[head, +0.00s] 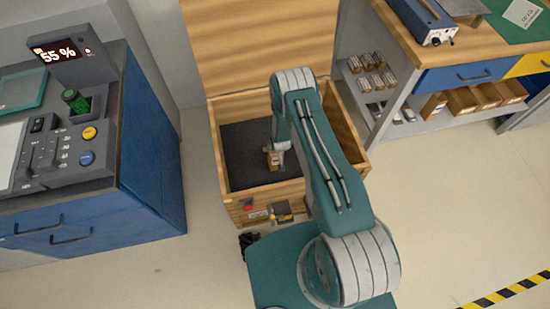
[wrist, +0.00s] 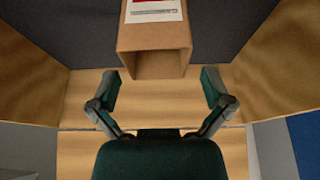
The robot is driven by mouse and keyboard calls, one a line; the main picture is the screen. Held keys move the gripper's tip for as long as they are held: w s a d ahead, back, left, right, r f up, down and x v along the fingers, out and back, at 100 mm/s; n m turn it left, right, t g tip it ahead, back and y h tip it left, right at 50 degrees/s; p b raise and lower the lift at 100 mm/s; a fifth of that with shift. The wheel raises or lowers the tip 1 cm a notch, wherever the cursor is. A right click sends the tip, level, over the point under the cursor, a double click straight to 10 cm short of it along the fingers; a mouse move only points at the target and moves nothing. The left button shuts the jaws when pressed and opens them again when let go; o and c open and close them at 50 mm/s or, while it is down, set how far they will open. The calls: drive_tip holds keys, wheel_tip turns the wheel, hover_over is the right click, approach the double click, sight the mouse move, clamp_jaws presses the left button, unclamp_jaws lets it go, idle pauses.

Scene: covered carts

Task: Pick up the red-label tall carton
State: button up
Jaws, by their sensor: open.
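The tall carton (wrist: 152,35) is brown cardboard with a red label (wrist: 152,5) at the top edge of the wrist view, where its upper part is cut off. Its near end looks hollow or deeply shaded. The carton also shows small in the head view (head: 275,159), inside the wooden box and partly behind my arm. My gripper (wrist: 161,86) is open, with one finger on each side of the carton's near end and a gap to both sides. Nothing is between the fingertips. In the head view my arm hides most of the gripper.
The wooden box (head: 262,193) has a dark floor (head: 245,150), side walls close around my gripper and a raised lid (head: 255,45). A blue control cabinet (head: 150,150) stands at left. A workbench (head: 470,50) with shelved cartons stands at right.

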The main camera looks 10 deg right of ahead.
drive_tip(key=x, duration=0.5)
drive_tip(key=shift+d, duration=0.1)
drive_tip(key=shift+s, duration=0.1)
drive_tip(key=c, duration=0.9)
drive_tip(key=shift+o, duration=0.2)
